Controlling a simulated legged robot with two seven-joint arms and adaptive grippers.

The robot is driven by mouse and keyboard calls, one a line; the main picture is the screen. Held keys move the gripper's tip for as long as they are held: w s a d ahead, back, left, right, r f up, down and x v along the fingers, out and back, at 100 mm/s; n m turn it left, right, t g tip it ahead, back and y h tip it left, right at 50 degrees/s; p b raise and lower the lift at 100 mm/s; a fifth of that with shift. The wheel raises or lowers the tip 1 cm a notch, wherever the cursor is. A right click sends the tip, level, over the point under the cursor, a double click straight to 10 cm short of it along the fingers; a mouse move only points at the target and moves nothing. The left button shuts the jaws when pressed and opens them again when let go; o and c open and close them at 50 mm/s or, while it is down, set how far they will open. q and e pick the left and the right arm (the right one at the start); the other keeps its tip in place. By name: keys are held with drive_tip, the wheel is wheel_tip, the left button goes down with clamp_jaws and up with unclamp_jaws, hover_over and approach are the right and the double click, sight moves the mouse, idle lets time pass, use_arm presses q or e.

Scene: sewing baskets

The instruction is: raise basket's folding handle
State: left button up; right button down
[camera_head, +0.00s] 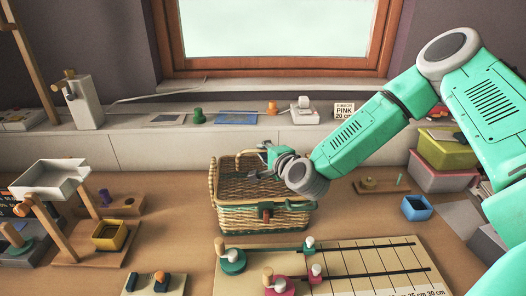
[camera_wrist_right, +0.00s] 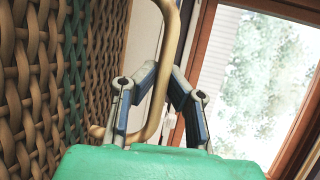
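A woven wicker basket (camera_head: 262,218) with green bands and a red-brown front clasp stands mid-table; its weave fills the left of the right wrist view (camera_wrist_right: 35,80). Its tan folding handle (camera_head: 240,160) shows at the basket's back, a little above the rim; my gripper hides part of it. My right gripper (camera_head: 266,150) is over the basket's back right. In the wrist view the curved handle rod (camera_wrist_right: 170,30) passes between the converging fingertips (camera_wrist_right: 161,72), which appear closed around it; exact contact is hard to see. My left gripper is in neither view.
A ruled board (camera_head: 350,262) with slider knobs lies in front of the basket. A wooden stand with a white tray (camera_head: 52,180) is at left, a blue box (camera_head: 416,208) at right. A low ledge and window are behind.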

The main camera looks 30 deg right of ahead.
drive_tip(key=shift+s+f+t+b, duration=0.2)
drive_tip(key=shift+f+t+b, duration=0.15)
drive_tip(key=shift+b, duration=0.6)
drive_tip(key=shift+s+b, duration=0.1)
drive_tip(key=shift+b, duration=0.3)
drive_tip(key=shift+s+a+r+t, duration=0.1)
drive_tip(key=shift+s+r+t, duration=0.05)
drive_tip(key=shift+t, duration=0.2)
drive_tip(key=shift+n, duration=0.3)
drive_tip(key=c, duration=1.6)
unclamp_jaws()
drive_tip(key=shift+r, duration=0.1)
